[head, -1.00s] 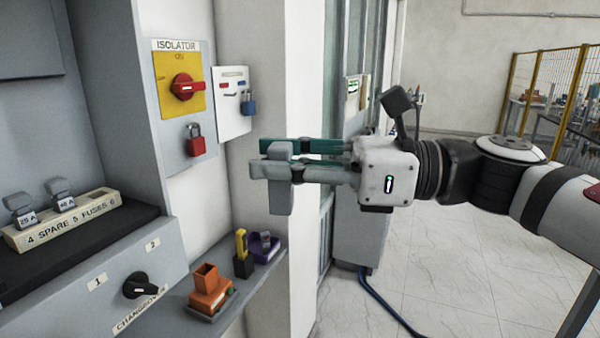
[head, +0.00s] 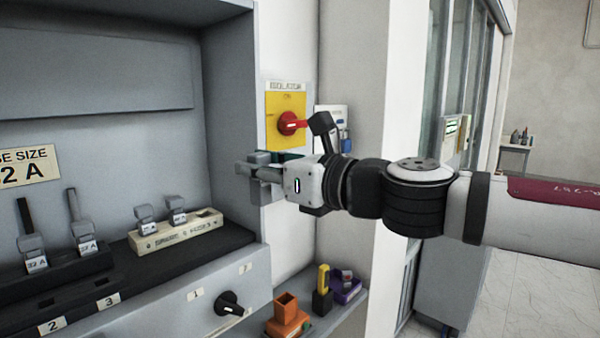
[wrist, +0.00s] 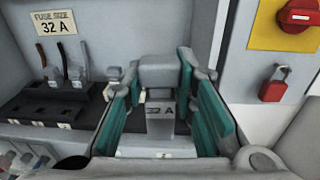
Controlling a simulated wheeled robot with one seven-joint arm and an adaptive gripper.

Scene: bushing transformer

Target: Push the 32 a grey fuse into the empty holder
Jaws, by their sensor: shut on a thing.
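My gripper (head: 258,172) is shut on the grey fuse (wrist: 160,76), which is marked 32 A in the wrist view. The fuse is upright between the green-padded fingers. In the head view my gripper is at the right edge of the grey cabinet, above its shelf and in front of the isolator. The black holder base (head: 72,290) is at the left, with dark slots behind labels 2 and 3. Two fuses (head: 37,262) and (head: 86,243) marked 32 A stand in the holders behind it.
A cream spare-fuse rack (head: 175,233) with two grey fuses stands on the shelf between my gripper and the holders. The cabinet's right side wall (head: 235,100) is close to my gripper. A red isolator switch (head: 290,123) is behind it. A ledge below carries an orange bin (head: 287,315).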

